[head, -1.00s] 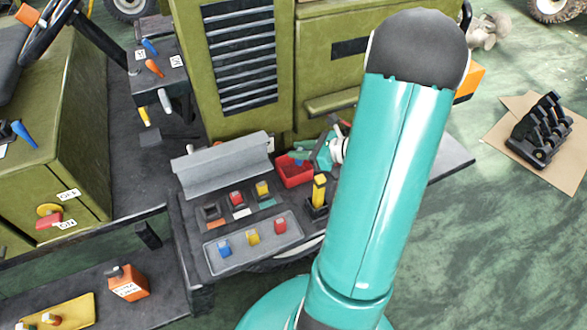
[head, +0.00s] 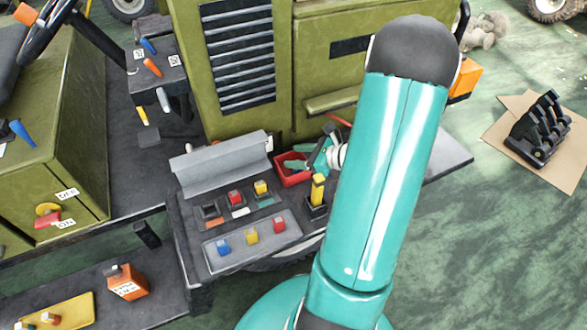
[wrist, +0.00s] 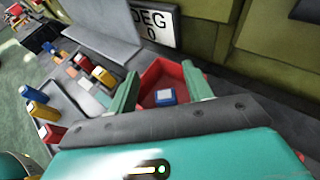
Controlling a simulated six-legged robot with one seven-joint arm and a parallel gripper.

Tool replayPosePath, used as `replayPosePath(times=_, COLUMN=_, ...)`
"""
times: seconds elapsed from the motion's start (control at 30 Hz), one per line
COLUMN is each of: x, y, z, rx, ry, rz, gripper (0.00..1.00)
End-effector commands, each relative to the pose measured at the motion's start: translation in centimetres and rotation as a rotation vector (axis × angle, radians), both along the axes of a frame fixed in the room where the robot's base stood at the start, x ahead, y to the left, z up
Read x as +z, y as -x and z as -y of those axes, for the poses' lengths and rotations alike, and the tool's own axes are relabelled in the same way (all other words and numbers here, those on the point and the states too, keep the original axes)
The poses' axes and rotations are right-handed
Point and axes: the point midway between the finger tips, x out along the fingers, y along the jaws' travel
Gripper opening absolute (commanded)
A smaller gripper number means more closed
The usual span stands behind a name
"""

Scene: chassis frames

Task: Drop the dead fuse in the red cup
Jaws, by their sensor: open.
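The red cup (head: 291,180) is an open red box at the back of the bench, right of the grey sloped cover. It also shows in the wrist view (wrist: 183,72). A blue fuse (wrist: 165,97) lies inside it in the wrist view, low between my fingers and apart from them. My gripper (head: 308,163) is open over the cup, one green finger at each side of it in the wrist view (wrist: 163,88). In the head view the fuse in the cup is hidden.
A fuse block holds a red fuse (head: 236,198) and a yellow fuse (head: 261,187), with an empty dark socket (head: 210,211) at left. A grey tray (head: 236,255) in front holds blue, yellow and red fuses. A yellow upright piece (head: 317,188) stands near my arm.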

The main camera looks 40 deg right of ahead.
Motion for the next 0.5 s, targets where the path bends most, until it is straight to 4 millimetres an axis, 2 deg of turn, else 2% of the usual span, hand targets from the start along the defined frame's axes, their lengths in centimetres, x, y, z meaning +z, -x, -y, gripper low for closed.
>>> replayPosePath(times=0.17, x=0.4, y=0.8, z=0.5, rx=-0.003, ry=0.002, rz=0.001, gripper=0.5)
replayPosePath(times=0.27, x=1.0, y=2.1, z=1.1, rx=-0.003, ry=0.002, rz=0.001, gripper=0.5)
replayPosePath(times=0.5, x=3.0, y=6.6, z=3.2, rx=-0.005, ry=0.003, rz=0.0, gripper=0.5)
